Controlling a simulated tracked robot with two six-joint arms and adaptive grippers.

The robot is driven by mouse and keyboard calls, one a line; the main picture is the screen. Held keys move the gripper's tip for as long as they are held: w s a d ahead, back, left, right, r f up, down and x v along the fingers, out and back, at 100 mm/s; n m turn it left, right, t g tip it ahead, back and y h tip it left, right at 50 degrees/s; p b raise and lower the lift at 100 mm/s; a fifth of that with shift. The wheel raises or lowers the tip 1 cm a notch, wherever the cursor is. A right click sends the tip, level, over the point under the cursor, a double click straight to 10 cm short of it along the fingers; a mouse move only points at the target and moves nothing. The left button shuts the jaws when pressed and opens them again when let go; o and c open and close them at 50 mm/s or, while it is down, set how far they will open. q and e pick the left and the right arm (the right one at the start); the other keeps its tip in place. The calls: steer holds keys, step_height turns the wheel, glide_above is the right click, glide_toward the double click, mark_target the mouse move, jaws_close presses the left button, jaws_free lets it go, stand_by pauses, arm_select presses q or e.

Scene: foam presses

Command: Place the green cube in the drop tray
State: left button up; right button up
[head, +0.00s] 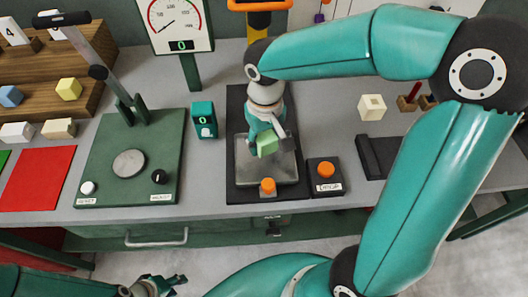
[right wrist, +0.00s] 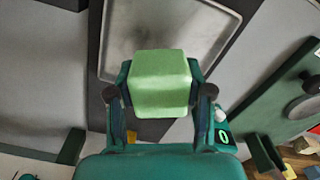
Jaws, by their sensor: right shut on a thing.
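The green cube (head: 265,144) is between the fingers of my right gripper (head: 266,139), which is shut on it. It also shows in the right wrist view (right wrist: 161,84), with a finger on each side. The shallow grey tray (head: 247,175) lies under the gripper on a black base. The tray also shows in the right wrist view (right wrist: 228,30), partly hidden behind the cube. The cube appears held above the tray; the exact gap is unclear. My left gripper (head: 176,284) is low at the bottom edge, apart from the bench, and looks open and empty.
An orange button box (head: 325,177) stands right of the black base. A green press with a lever (head: 130,163) and a small display box (head: 204,120) stand left. A cream block (head: 372,107) lies right. A red mat (head: 38,178) is far left.

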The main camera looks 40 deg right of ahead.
mark_target(265, 159)
steer(key=shift+f, duration=2.5)
steer(key=shift+f, duration=0.15)
steer(key=o, duration=0.9)
steer(key=shift+o, duration=0.2)
steer(key=shift+w+r, duration=0.1)
steer(key=shift+r, duration=0.2)
step_height(265, 159, up, 12)
steer(key=shift+f, duration=0.1)
